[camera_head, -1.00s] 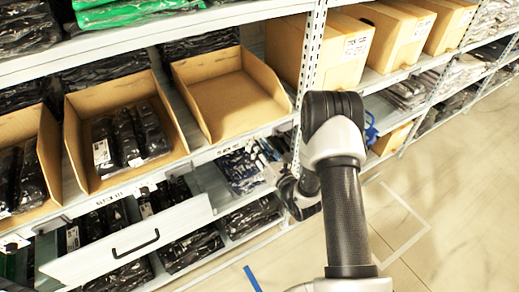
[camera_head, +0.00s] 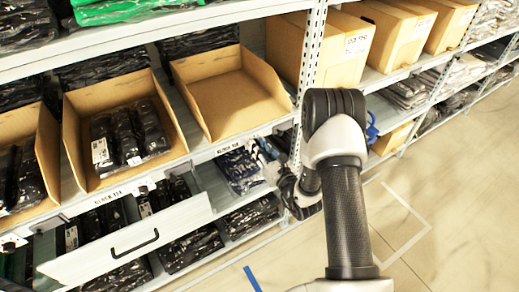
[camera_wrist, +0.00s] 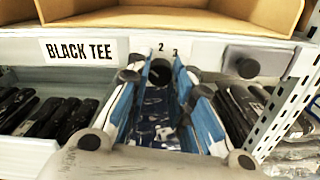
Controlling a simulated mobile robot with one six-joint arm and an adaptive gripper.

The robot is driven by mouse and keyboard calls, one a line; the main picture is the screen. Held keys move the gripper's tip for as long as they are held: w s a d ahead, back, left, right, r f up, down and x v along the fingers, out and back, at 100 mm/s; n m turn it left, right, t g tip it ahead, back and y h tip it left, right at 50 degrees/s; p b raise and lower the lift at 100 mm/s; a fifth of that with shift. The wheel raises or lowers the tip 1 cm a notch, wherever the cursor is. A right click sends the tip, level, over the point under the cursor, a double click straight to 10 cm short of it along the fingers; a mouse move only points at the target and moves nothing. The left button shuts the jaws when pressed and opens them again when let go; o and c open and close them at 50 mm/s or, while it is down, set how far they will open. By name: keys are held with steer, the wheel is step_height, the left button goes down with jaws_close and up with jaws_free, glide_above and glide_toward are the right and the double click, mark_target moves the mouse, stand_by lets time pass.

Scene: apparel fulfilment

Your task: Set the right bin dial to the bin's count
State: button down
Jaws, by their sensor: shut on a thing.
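The right bin (camera_head: 232,88) is an open cardboard bin and looks empty in the head view. Its front wall (camera_wrist: 165,20) tops the wrist view. On the shelf edge below it, right of a BLACK TEE label (camera_wrist: 80,51), is a dark round dial (camera_wrist: 160,71). The printed numbers 2 and 3 show above the dial; other marks are hidden by my fingers, and I cannot tell where it points. My gripper (camera_wrist: 158,77) has its blue-sided fingers on both sides of the dial, shut on it. In the head view my gripper (camera_head: 264,152) is small at the shelf edge.
A bin (camera_head: 77,150) of black packed garments stands left of the right bin. A white drawer (camera_head: 90,263) juts out below. A grey plate with a dark knob (camera_wrist: 247,67) sits right of the dial, beside a perforated post (camera_wrist: 288,105). Open floor (camera_head: 440,240) lies right.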

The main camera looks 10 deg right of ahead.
steer(key=n+b, duration=0.2)
steer(key=n, duration=0.3)
steer(key=shift+n, duration=0.4)
stand_by(0.3)
steer(key=c, duration=1.4)
jaws_free()
steer(key=v, duration=1.2)
